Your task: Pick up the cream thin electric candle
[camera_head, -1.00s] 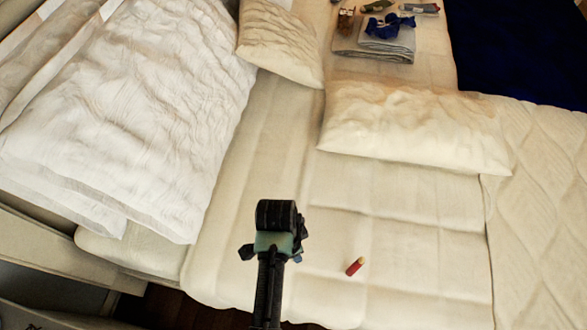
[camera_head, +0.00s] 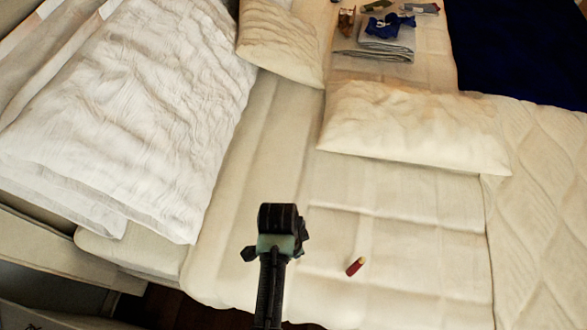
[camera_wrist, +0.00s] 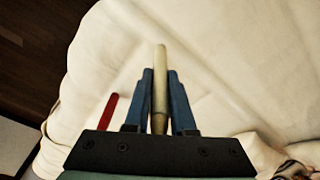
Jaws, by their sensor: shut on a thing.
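The cream thin electric candle (camera_wrist: 160,82) shows in the wrist view as a slim pale stick. It stands between the two blue fingers of my gripper (camera_wrist: 160,98), which are shut on it. Its far end sticks out past the fingertips. In the head view my arm's end (camera_head: 278,225) is over the front part of the bed; the fingers and the candle are hidden there. I cannot tell whether the candle touches the bed.
A red cylinder (camera_head: 355,267) lies on the cream bedding right of my arm; it also shows in the wrist view (camera_wrist: 108,111). Pillows (camera_head: 415,128), a white duvet (camera_head: 130,110) and folded grey cloth (camera_head: 375,50) with small items lie farther back. Bedding around my arm is mostly clear.

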